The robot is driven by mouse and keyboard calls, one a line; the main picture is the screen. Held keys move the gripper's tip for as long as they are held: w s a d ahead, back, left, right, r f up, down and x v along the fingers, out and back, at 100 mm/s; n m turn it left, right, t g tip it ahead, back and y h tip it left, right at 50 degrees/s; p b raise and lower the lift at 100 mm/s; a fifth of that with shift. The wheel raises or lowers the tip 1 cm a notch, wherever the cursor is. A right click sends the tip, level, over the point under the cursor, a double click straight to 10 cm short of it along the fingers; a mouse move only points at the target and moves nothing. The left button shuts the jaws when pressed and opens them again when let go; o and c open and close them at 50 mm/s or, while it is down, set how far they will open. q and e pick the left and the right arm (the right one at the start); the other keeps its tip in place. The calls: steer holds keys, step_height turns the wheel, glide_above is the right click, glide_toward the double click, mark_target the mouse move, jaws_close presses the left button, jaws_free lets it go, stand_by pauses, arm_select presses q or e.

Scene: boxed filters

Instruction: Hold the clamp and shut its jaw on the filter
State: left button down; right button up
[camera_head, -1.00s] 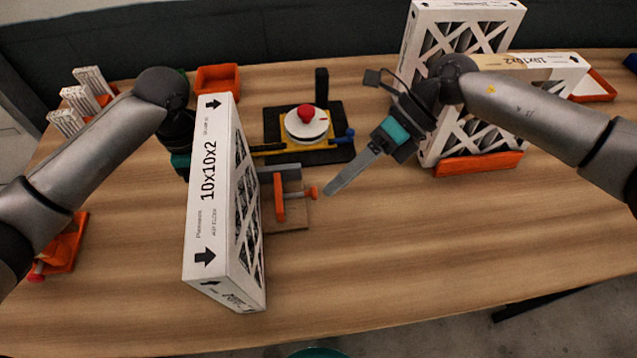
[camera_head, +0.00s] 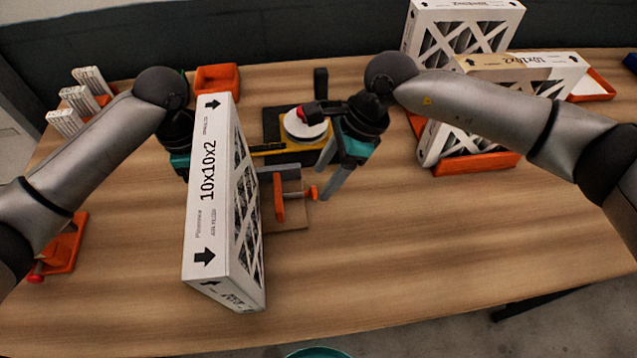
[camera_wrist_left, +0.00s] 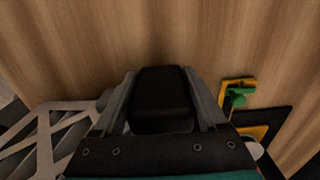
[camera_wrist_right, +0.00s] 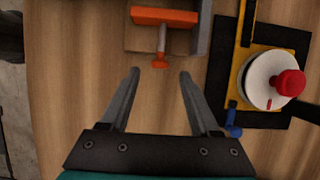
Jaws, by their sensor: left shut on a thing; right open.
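The clamp (camera_head: 279,196) has an orange jaw, a grey block and an orange screw handle (camera_head: 312,192) on a wooden base; its left side is hidden behind the filter. The white boxed filter (camera_head: 210,190), marked 10x10x2, stands upright at the clamp's left. My right gripper (camera_head: 322,182) is open and empty, its fingertips near the screw handle. In the right wrist view, the handle (camera_wrist_right: 160,64) lies between or just beyond the fingertips. My left gripper (camera_wrist_left: 162,80) is shut on a black block (camera_wrist_left: 162,100); what this belongs to is unclear. Its fingers are hidden behind the filter in the head view.
A turntable (camera_head: 304,124) with a red knob stands behind the clamp. More filters (camera_head: 465,25) stand in orange holders at the back right. An orange bin (camera_head: 217,78) sits at the back. The front right table is clear.

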steer(key=shift+x, duration=1.8)
jaws_close()
